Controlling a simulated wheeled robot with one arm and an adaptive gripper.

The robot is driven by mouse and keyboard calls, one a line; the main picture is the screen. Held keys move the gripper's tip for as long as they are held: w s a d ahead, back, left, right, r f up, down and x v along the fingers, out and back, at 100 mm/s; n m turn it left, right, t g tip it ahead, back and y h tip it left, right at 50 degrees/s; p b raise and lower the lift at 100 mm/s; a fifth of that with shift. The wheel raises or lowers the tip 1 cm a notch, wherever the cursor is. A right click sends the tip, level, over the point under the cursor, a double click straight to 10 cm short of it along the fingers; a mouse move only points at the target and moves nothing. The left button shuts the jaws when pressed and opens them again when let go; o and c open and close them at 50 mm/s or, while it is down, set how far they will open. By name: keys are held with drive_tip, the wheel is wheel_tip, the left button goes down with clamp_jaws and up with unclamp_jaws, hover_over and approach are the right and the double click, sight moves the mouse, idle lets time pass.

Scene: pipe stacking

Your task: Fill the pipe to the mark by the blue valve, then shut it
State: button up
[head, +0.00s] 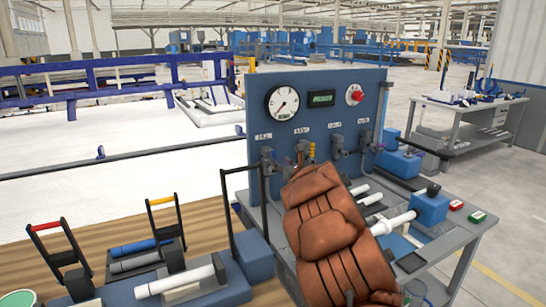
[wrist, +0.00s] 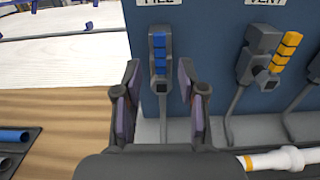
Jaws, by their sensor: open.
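The blue valve handle (wrist: 160,48) is upright on a grey valve body in the wrist view, on the blue panel under a label that reads FILL. My gripper (wrist: 160,78) is open, one finger to each side of this handle in the picture; I see no contact, and the depth gap is unclear. In the head view my brown-covered arm hides my gripper and part of the valve row. A white pipe (head: 393,223) with wider end pieces lies on the bench, partly behind my arm. I cannot make out a mark on it.
A yellow valve (wrist: 286,46) under the VENT label stands right of the blue one. The panel (head: 340,82) carries a dial gauge (head: 283,103), a green display (head: 321,98) and a red knob (head: 354,95). Racks with black-posted handles (head: 62,235) stand at the left.

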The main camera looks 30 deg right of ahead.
sight(274, 157)
drive_tip(key=w, duration=0.2)
drive_tip(key=w+p, duration=0.1)
drive_tip(key=w, duration=0.2)
drive_tip(key=shift+w+d+r, duration=0.1)
drive_tip(key=shift+d+r, duration=0.05)
drive_tip(key=shift+w+d+f+p, duration=0.2)
drive_tip(key=shift+w+p, duration=0.2)
drive_tip(key=shift+w, duration=0.15)
drive_tip(key=shift+c, duration=0.2)
clamp_jaws()
